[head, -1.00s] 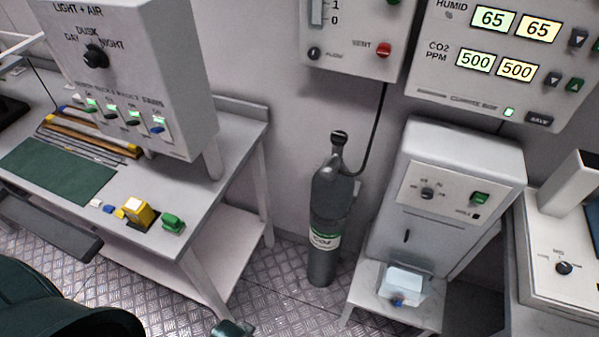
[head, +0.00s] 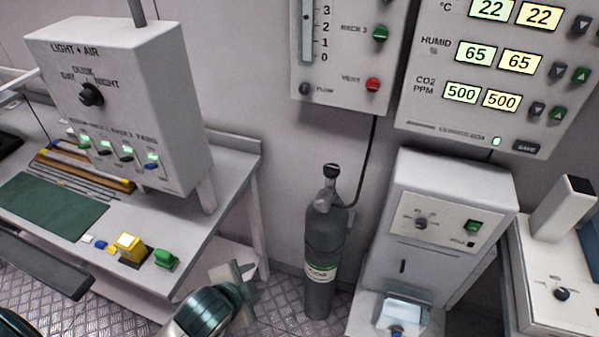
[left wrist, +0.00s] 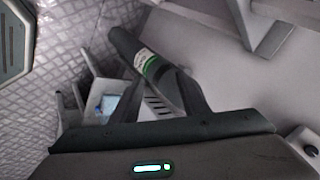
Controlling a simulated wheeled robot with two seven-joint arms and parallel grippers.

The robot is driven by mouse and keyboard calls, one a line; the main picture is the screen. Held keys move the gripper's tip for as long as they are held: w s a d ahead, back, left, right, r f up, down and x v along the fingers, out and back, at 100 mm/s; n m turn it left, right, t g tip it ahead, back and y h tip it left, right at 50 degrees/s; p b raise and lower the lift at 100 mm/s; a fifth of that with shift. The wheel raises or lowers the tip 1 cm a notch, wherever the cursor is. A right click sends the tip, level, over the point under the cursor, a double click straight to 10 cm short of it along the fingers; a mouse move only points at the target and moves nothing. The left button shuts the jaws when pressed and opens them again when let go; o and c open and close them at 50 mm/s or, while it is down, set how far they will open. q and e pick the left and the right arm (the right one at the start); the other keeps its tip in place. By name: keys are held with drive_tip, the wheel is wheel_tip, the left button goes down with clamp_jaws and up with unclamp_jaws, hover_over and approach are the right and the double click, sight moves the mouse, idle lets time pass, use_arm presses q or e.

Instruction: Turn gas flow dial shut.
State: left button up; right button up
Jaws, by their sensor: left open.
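The gas flow dial (head: 305,89) is a small dark knob marked FLOW at the lower left of the grey gas panel (head: 335,85). A scale tube (head: 308,30) with numbers stands above it, and a red VENT knob (head: 373,85) is to its right. My left gripper (head: 243,276) is low in the head view, open and empty, well below and left of the dial. In the left wrist view its two fingers stand apart (left wrist: 162,88). A dark knob (left wrist: 302,140) shows at that view's right edge; I cannot tell which it is. My right gripper is not in view.
A dark CO2 cylinder (head: 322,240) stands below the panel, with a hose running up to it. A bench (head: 215,165) with a light and air box (head: 120,100) is at left. A grey machine (head: 435,185) stands at right. Bare wall lies left of the panel.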

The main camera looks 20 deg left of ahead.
sight(304, 91)
use_arm(q)
drive_tip(key=w+r+m+t+h, duration=0.1)
drive_tip(key=w+r+m+t, duration=0.2)
drive_tip(key=w+r+m, duration=0.3)
drive_tip(key=w+a+r+m+t+h, duration=0.1)
drive_tip(key=w+r+m+t, duration=0.2)
drive_tip(key=w+r+m, duration=0.3)
drive_tip(key=w+a+r+m+t, duration=0.1)
drive_tip(key=w+r+m+t, duration=0.2)
drive_tip(key=w+r+m, duration=0.4)
wheel_tip(304, 91, up, 9)
drive_tip(key=m, duration=0.7)
drive_tip(key=shift+r+t+h, duration=0.2)
drive_tip(key=shift+t+h, duration=0.1)
drive_tip(key=shift+h, duration=0.1)
drive_tip(key=shift+w, duration=0.1)
drive_tip(key=w+p, duration=0.1)
drive_tip(key=w, duration=0.4)
drive_tip(key=w+d+p, duration=0.1)
drive_tip(key=w+p, duration=0.1)
drive_tip(key=w, duration=0.3)
drive_tip(key=w+d+p, duration=0.1)
drive_tip(key=w, duration=0.4)
drive_tip(key=shift+w+r+p, duration=0.1)
drive_tip(key=shift+p, duration=0.25)
drive_tip(key=shift+w+d, duration=0.15)
drive_tip(key=shift+w, duration=0.8)
